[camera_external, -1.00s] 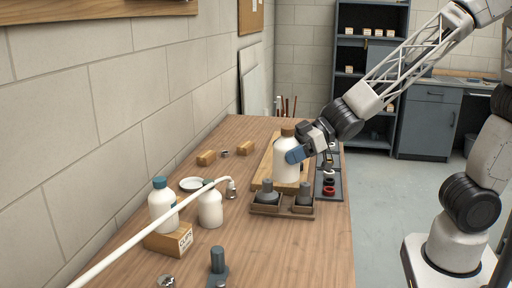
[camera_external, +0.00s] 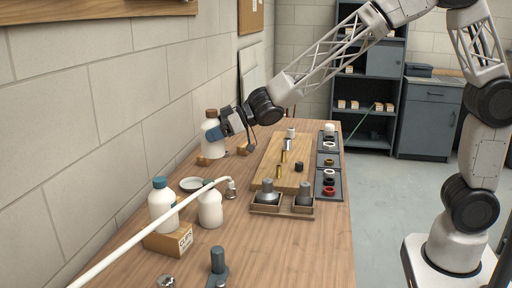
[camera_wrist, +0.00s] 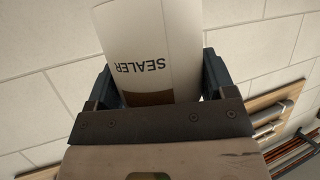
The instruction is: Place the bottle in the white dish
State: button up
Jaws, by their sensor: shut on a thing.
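A white bottle with a brown cap (camera_external: 212,146) is held in my gripper (camera_external: 216,133), near the wall on the left side of the bench. In the wrist view the bottle (camera_wrist: 152,45) sits between both fingers, with the word SEALER showing upside down. The bottle is upright or nearly so. It appears raised off the bench, in front of a small wooden block. The small round white dish (camera_external: 191,185) lies flat on the bench, lower in the picture and slightly left of the bottle. The dish looks empty.
A teal-capped bottle (camera_external: 162,207) stands on a wooden block nearby. A wooden board (camera_external: 268,176) with brass parts and a tray (camera_external: 283,210) of dark fittings lie to the right.

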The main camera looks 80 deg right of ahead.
jog(key=w+d+f+m+h, duration=0.1)
jog(key=w+d+f, duration=0.2)
jog(key=w+d, duration=0.8)
jog(key=shift+t+h, duration=0.3)
jog(key=f, duration=0.1)
jog(key=w+f, duration=0.1)
jog(key=f, duration=0.1)
jog(key=a+f, duration=0.1)
jog(key=shift+w+a+f, duration=0.1)
jog(key=shift+w+f, duration=0.2)
jog(key=shift+f, duration=0.05)
notch_tip(320, 180, down, 6)
jog(key=shift+f, duration=0.2)
jog(key=shift+f, duration=1.8)
jog(key=shift+f, duration=0.15)
